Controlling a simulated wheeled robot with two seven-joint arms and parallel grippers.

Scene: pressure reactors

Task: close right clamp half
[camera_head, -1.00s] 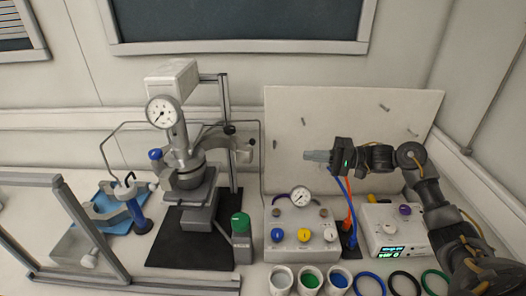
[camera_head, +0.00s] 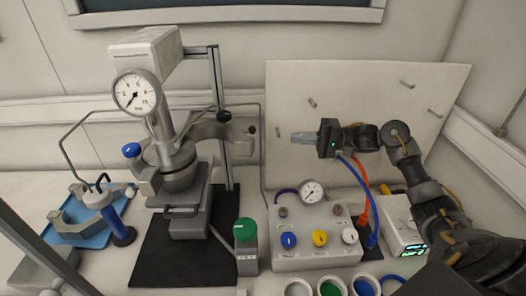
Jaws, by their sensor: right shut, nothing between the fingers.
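The pressure reactor (camera_head: 174,168) stands upright at left of centre, with a round gauge (camera_head: 135,91) and a white head box on top. A grey curved piece (camera_head: 208,130), which looks like the right clamp half, sits beside the vessel near the stand post, swung out to the right and apart from the vessel. My right gripper (camera_head: 296,137) is shut and empty. It points left in front of the white pegboard, to the right of the clamp piece with a clear gap between them. My left gripper is not in view.
A grey curved part (camera_head: 78,212) lies on a blue tray (camera_head: 96,238) at the left. A control box (camera_head: 318,245) with knobs and gauge, blue and orange hoses (camera_head: 362,222) and a display unit (camera_head: 401,226) occupy the right.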

